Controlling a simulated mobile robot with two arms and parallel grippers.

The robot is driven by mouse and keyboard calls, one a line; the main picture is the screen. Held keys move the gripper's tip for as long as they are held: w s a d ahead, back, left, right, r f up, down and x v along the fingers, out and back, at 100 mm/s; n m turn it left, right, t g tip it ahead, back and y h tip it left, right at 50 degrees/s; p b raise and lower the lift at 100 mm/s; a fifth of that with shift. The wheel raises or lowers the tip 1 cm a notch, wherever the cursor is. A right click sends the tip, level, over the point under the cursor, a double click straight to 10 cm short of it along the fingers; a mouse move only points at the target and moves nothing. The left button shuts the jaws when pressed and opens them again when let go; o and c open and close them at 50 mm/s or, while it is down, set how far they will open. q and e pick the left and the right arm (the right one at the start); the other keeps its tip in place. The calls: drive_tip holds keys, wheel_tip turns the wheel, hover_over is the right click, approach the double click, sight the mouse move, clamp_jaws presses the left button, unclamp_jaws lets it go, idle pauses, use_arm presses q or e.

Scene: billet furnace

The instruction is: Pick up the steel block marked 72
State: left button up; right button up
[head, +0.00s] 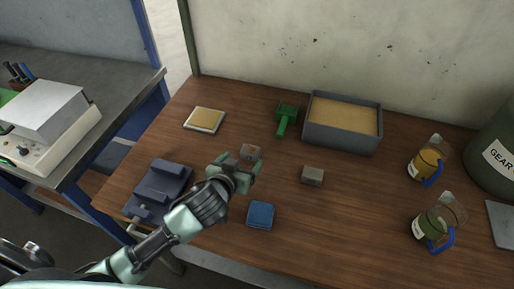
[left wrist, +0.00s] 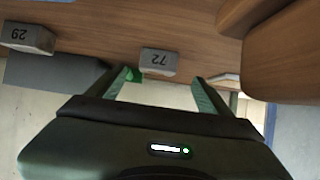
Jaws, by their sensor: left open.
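The steel block marked 72 (left wrist: 158,62) lies on the wooden table, its number upside down in the left wrist view. In the head view a grey block (head: 251,152), apparently the same one, shows just beyond my left gripper (head: 241,167), partly hidden by it. My left gripper is open and empty; in the left wrist view its two fingers (left wrist: 161,78) stand apart, with block 72 ahead, between their lines. My right gripper is not in view.
A grey tray of sand-coloured material (head: 343,122), a green tool (head: 284,119) and a tan pad (head: 205,119) lie farther back. A blue pad (head: 261,215) and a dark fixture (head: 158,189) are nearer. Two jugs (head: 428,164) (head: 435,226) and a drum (head: 497,160) stand right.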

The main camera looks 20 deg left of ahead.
sight(251, 149)
use_arm(q)
drive_tip(key=shift+w+f, duration=0.4)
drive_tip(key=shift+w, duration=0.55)
drive_tip(key=shift+w+d+p, duration=0.1)
drive_tip(key=shift+w+p, duration=0.15)
drive_tip(key=shift+p, duration=0.1)
drive_tip(key=shift+w+d+f+p, duration=0.15)
drive_tip(key=shift+w+p, duration=0.4)
drive_tip(key=shift+w, duration=0.5)
drive_tip(key=x, duration=0.3)
drive_tip(key=shift+w+f, duration=0.1)
clamp_jaws()
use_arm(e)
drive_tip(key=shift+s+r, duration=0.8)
